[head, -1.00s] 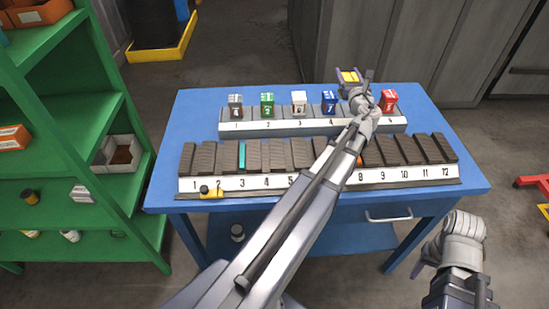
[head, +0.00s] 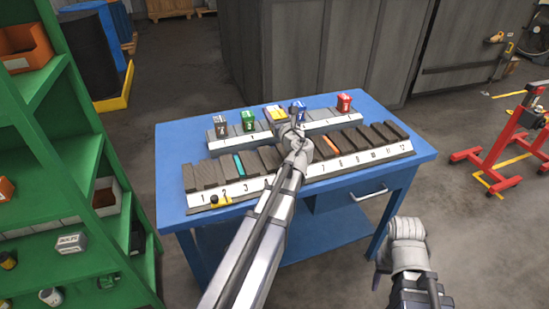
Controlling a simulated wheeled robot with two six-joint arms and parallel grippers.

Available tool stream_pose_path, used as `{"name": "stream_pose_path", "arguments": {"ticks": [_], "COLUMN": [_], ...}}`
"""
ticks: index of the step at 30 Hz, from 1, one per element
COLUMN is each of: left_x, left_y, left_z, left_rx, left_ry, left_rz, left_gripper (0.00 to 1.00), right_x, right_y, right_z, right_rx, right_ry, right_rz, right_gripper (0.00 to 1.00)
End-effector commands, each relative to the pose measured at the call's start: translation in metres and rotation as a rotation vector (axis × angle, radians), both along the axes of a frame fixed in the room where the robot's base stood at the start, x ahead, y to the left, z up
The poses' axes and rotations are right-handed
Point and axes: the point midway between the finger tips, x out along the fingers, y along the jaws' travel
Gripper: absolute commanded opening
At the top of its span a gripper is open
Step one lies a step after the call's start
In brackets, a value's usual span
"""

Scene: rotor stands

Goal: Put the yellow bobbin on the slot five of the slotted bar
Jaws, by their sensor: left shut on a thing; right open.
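The yellow bobbin (head: 273,112) is in my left gripper (head: 280,113), which is shut on it. It shows in front of the third place from the left on the rear slotted bar (head: 317,126). A dark bobbin (head: 220,127), a green bobbin (head: 248,122), a blue bobbin (head: 298,108) and a red bobbin (head: 344,103) stand along that bar. A gap shows between blue and red, at the fifth place. The white bobbin is hidden behind my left gripper. I cannot tell the yellow bobbin's height above the bar. My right gripper (head: 380,280) is open and empty, low at right.
A front rack (head: 232,194) numbered to 12 holds a teal plate (head: 239,163) and an orange plate (head: 333,146). A small yellow-and-black item (head: 218,200) sits at its left front. Green shelving (head: 88,165) stands left of the blue table (head: 178,141); a red stand (head: 505,140) is at right.

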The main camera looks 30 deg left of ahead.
Motion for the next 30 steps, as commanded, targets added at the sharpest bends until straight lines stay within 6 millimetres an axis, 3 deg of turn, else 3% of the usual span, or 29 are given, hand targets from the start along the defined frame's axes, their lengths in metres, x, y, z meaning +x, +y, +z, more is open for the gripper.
{"name": "stream_pose_path", "arguments": {"ticks": [7,18,25,30], "left_x": [0.0,0.0,0.0,0.0], "left_y": [0.0,0.001,0.001,0.001], "left_z": [-0.011,-0.063,-0.064,-0.078], "left_rx": [0.0,0.001,0.001,0.0], "left_ry": [0.0,0.001,0.001,0.0], "left_rz": [0.001,0.002,0.002,0.002], "left_gripper": [0.0,0.0,0.0,0.0], "right_x": [0.0,0.0,0.0,0.0], "right_y": [0.0,0.0,0.0,0.0], "right_z": [-0.011,-0.063,-0.064,-0.078], "right_rx": [0.0,0.0,0.0,0.0], "right_ry": [0.0,0.0,0.0,0.0], "right_rz": [0.0,0.0,0.0,0.0], "right_gripper": [0.5,0.5,0.5,0.5]}}
